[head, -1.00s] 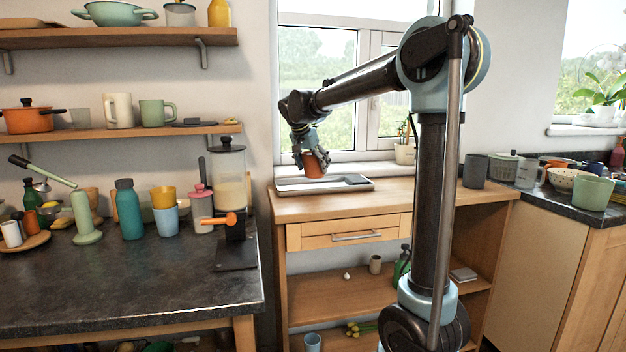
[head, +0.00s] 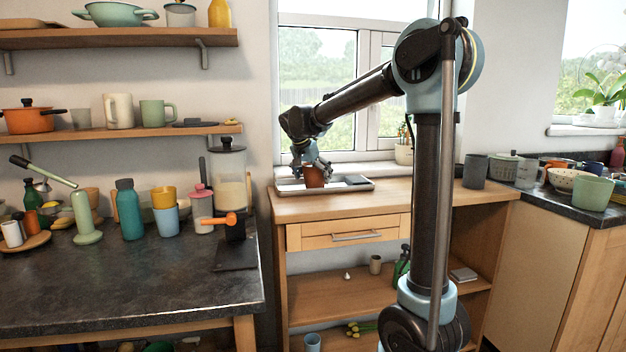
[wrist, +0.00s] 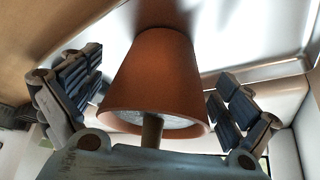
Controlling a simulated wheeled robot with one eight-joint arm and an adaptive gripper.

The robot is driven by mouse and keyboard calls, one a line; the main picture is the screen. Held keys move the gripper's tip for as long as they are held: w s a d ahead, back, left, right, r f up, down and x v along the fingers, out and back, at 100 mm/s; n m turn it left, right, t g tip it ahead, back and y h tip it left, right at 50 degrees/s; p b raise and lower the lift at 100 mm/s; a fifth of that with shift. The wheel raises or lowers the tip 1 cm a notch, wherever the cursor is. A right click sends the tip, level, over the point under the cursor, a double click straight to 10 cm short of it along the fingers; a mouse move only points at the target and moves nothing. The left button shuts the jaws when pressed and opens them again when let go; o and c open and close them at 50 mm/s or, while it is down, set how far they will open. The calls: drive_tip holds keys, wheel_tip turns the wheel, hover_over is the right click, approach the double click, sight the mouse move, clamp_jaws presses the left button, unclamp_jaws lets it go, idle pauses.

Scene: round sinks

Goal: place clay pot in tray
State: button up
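The clay pot (head: 314,178) stands upright in the tray (head: 288,187) on the wooden cabinet below the window. In the wrist view the pot (wrist: 155,75) has its wide rim towards me and its narrow base on the pale tray floor (wrist: 235,35). My gripper (head: 311,166) is around the top of the pot. In the wrist view the fingers of my gripper (wrist: 157,88) are spread, with a visible gap on each side of the pot. The contact under the pot's base is partly hidden.
A plant pot (head: 404,153) stands behind on the sill side, and a dark grey cup (head: 475,171) stands to the right. The cabinet top (head: 420,192) in front is clear.

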drive_tip(key=v, duration=1.2)
drive_tip(key=s+d+f+n+g+y, duration=0.1)
drive_tip(key=s+d+f+n, duration=0.1)
drive_tip(key=s+d+f, duration=0.6)
drive_tip(key=s+d+f+n+g, duration=0.1)
drive_tip(key=s+d+f, duration=0.3)
drive_tip(key=s+d, duration=0.7)
drive_tip(key=s+d+f+n, duration=0.1)
drive_tip(key=s+d+f, duration=0.2)
drive_tip(key=s+f, duration=0.2)
drive_tip(key=s+d+f+n+y, duration=0.1)
drive_tip(key=s+d+f, duration=0.1)
drive_tip(key=s+f, duration=0.4)
drive_tip(key=s+d+f+n+g+y, duration=0.1)
drive_tip(key=s+d+f, duration=0.2)
drive_tip(key=s+f, duration=0.2)
wheel_tip(320, 180, down, 3)
drive_tip(key=shift+s+d+f, duration=0.15)
drive_tip(key=shift+d+f, duration=0.1)
drive_tip(key=shift+d, duration=0.05)
